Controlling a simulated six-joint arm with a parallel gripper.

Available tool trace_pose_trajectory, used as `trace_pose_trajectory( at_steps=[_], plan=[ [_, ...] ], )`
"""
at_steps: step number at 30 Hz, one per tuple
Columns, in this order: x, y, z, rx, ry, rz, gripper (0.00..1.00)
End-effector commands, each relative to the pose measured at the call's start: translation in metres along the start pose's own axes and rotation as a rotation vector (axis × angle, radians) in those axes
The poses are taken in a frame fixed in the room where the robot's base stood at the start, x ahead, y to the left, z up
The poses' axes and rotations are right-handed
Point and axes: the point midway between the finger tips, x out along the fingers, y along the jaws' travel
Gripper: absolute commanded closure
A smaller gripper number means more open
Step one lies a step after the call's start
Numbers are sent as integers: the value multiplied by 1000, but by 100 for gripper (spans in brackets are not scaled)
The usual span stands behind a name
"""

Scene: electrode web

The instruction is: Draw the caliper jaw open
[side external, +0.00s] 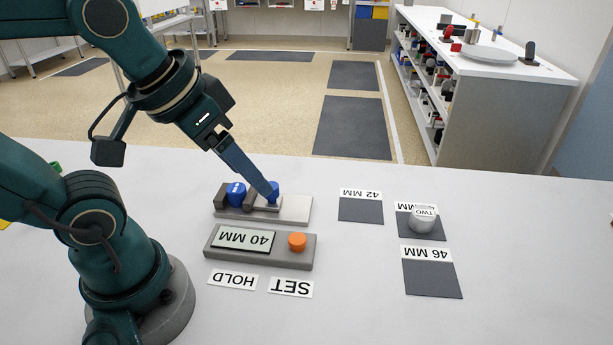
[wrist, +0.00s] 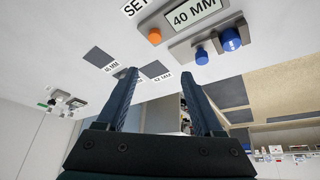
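The caliper (side external: 292,209) is a low grey fixture with dark upright jaws at its left end. A blue cylinder (side external: 236,194) with a white mark stands between the jaws. A smaller blue knob (side external: 273,187) sits on the sliding part; it also shows in the wrist view (wrist: 201,57), beside the larger blue cylinder (wrist: 230,40). My gripper (side external: 271,198) reaches down over the knob and partly hides it in the side view. In the wrist view my gripper (wrist: 158,76) is open, with nothing between its fingers; the knob appears beyond the right fingertip. Contact cannot be told.
A grey box with a "40 MM" display (side external: 245,239) and an orange button (side external: 297,241) stands in front. SET (side external: 290,287) and HOLD (side external: 232,279) labels lie before it.

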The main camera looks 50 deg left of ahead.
Motion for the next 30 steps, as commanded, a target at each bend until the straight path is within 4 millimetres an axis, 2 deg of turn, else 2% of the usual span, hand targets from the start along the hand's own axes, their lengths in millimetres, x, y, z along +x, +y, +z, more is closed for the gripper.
trace_pose_trajectory(
  at_steps=[5, 9, 13, 17, 21, 30],
  plan=[
    [12, -16, -34, -107, -95, -40, 31],
    [32, -35, -56, -200, -183, -73, 31],
    [58, -57, -69, -288, -271, -99, 31],
    [85, -79, -72, -363, -354, -118, 31],
    [107, -96, -66, -418, -422, -128, 31],
    [131, -106, -49, -454, -476, -131, 31]
  ],
)
